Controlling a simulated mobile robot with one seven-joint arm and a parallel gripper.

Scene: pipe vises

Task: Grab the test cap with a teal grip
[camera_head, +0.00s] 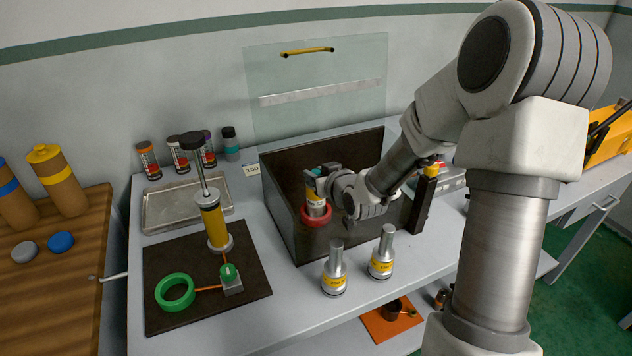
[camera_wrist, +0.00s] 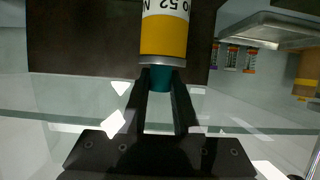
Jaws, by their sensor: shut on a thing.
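The test cap with a teal grip (camera_head: 316,208) is inside the dark open-topped box (camera_head: 283,213), upright, with a yellow band and a pale lower body. A red ring (camera_head: 305,219) lies at its lower end; I cannot tell whether the cap rests in it. My gripper (camera_head: 319,174) is at the top of the cap. In the wrist view, the fingers of my gripper (camera_wrist: 161,80) are shut on the teal grip, and the cap's yellow and white body (camera_wrist: 163,38) extends beyond them. Two similar caps with silver grips (camera_head: 335,272) (camera_head: 382,254) stand on the bench in front of the box.
A clear panel with a yellow handle (camera_head: 307,51) stands raised behind the box. A yellow hand pump (camera_head: 214,222) and green ring (camera_head: 175,291) stand on a dark mat at left. A metal tray (camera_head: 150,214) and several small bottles are behind them.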

